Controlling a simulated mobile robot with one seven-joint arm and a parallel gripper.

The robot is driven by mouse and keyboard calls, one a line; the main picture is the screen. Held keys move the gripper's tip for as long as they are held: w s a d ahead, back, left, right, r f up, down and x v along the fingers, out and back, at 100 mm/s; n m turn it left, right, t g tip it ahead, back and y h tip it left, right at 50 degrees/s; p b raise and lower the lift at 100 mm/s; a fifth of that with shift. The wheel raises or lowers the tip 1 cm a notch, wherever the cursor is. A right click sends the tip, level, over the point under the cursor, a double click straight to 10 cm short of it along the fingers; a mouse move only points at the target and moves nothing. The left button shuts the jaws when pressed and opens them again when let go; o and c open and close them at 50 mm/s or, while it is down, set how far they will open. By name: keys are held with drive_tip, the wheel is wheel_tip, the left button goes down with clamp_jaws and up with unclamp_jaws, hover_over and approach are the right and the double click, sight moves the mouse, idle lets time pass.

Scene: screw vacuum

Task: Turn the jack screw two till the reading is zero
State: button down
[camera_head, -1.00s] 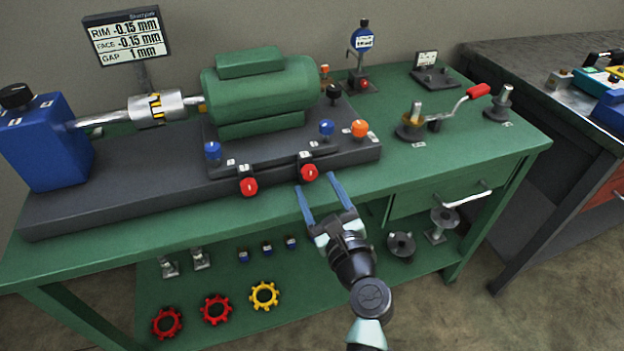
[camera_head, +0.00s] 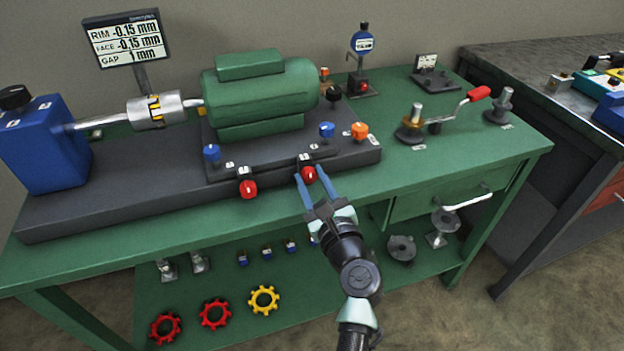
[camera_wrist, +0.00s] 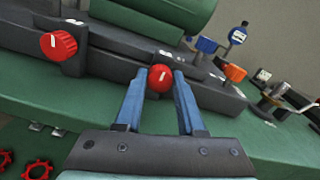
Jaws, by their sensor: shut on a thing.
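Two red jack screws are on the front edge of the dark base under the green motor (camera_head: 262,92). The right red screw (camera_head: 309,174) is between the blue fingers of my gripper (camera_head: 310,182), and the fingers are shut on it. In the wrist view the right screw (camera_wrist: 161,78) sits between the fingertips, with a white mark on its face. The left red screw (camera_head: 248,189) stands free and also shows in the wrist view (camera_wrist: 58,45). The display (camera_head: 126,38) reads RIM -0.15 mm, FACE -0.15 mm, GAP 1 mm.
Blue knobs (camera_head: 212,153) and an orange knob (camera_head: 359,131) stand on the base near the motor. A crank with a red handle (camera_head: 478,93) is on the right of the bench. Gear rings (camera_head: 215,314) lie on the shelf below. The bench front is clear.

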idle(0.4)
drive_tip(key=n+b, duration=0.3)
drive_tip(key=n, duration=0.2)
drive_tip(key=shift+f+n, duration=0.15)
drive_tip(key=shift+n, duration=0.25)
drive_tip(key=n+b, duration=0.3)
drive_tip(key=n, duration=0.3)
drive_tip(key=n+b, duration=0.4)
drive_tip(key=n, duration=0.2)
drive_tip(key=shift+f+n, duration=0.1)
drive_tip(key=shift+n, duration=0.2)
drive_tip(key=n+b, duration=0.3)
drive_tip(key=n, duration=0.2)
drive_tip(key=shift+b, duration=0.35)
drive_tip(key=shift+n, duration=0.3)
drive_tip(key=c, duration=0.5)
unclamp_jaws()
drive_tip(key=shift+r, duration=0.2)
